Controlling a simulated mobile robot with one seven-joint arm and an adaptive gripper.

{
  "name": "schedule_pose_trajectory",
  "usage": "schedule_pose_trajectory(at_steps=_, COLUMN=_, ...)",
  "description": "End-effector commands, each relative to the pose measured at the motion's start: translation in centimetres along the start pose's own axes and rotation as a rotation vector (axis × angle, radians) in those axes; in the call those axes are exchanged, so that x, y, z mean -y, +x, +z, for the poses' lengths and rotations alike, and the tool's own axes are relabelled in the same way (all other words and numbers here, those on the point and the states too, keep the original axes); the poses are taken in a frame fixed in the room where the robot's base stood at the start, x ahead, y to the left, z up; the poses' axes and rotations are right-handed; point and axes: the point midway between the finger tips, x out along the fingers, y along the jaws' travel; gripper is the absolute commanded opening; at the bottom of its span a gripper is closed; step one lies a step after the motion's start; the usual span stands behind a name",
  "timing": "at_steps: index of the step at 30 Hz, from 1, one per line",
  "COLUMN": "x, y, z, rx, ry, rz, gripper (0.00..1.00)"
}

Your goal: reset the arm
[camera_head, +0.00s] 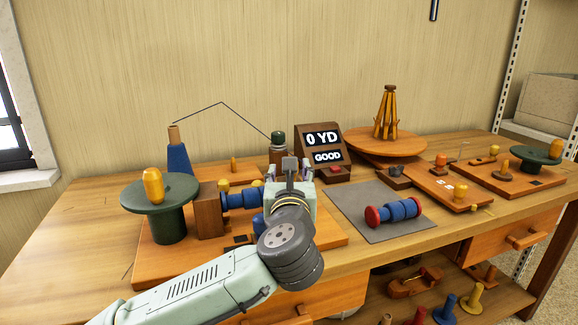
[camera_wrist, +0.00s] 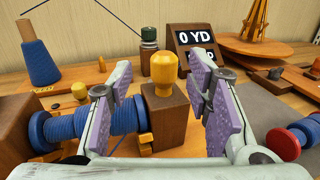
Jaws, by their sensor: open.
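My gripper (camera_head: 290,174) is raised over the front middle of the bench, pointing toward the wall. In the wrist view its two purple-padded fingers (camera_wrist: 164,90) stand wide apart with nothing held between them. A yellow knob (camera_wrist: 163,68) on a brown wooden block (camera_wrist: 166,112) shows in the gap, beyond the fingers; I cannot tell its exact distance. A blue-wound spool (camera_wrist: 72,127) lies across the winder to the left, partly hidden by the left finger. In the head view my arm hides part of the winder board (camera_head: 150,262).
A dark green wheel (camera_head: 165,190) with a yellow handle stands left, near a blue thread cone (camera_head: 178,160). A display (camera_head: 322,143) reads "0 YD GOOD". A red-ended blue spool (camera_head: 398,211) lies on a grey mat (camera_head: 370,195) at right. The bench's left end is clear.

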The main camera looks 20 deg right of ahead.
Motion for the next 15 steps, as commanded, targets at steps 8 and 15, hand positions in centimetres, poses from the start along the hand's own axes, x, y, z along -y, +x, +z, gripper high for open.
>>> schedule_pose_trajectory(at_steps=8, x=-0.1, y=-2.4, z=0.0, rx=0.001, ry=0.0, rz=0.002, gripper=0.45)
schedule_pose_trajectory(at_steps=15, x=-0.1, y=-2.5, z=0.0, rx=0.0, ry=0.0, rz=0.001, gripper=0.45)
